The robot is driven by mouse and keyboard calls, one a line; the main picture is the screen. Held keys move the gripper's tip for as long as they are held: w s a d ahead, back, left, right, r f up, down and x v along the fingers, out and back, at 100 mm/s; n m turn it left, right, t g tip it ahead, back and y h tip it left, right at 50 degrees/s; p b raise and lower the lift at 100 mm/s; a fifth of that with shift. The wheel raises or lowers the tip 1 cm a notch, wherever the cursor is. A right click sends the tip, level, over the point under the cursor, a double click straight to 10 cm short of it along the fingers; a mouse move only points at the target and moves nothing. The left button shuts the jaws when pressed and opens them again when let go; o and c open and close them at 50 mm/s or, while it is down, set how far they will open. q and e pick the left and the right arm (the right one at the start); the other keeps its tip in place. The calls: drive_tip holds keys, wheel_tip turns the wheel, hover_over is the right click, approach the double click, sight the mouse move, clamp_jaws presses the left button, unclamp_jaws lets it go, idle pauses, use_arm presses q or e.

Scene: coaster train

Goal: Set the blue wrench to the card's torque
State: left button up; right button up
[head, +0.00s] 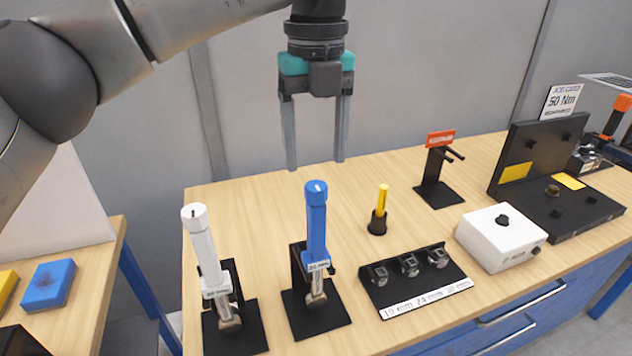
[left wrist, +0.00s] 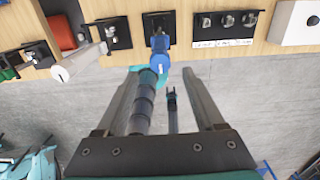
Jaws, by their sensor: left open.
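The blue wrench (head: 317,235) stands upright in a black stand (head: 316,312) on the wooden bench, its blue cap with a white mark on top. It also shows in the left wrist view (left wrist: 158,42). The card (head: 562,101) at the back right reads 50 Nm; its smaller lines are too small to read. In the left wrist view, the wrench lies beyond the fingertips (left wrist: 161,72). The scale on the wrench is unreadable.
A white wrench (head: 207,250) stands left of the blue one. Right are a yellow-handled tool (head: 381,205), a socket rack (head: 413,280), a white box with a knob (head: 500,237), a black hook stand (head: 438,180) and a black fixture (head: 540,160). The bench behind the wrenches is clear.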

sight(316, 185)
use_arm(q)
drive_tip(key=shift+f, duration=2.65)
clamp_jaws()
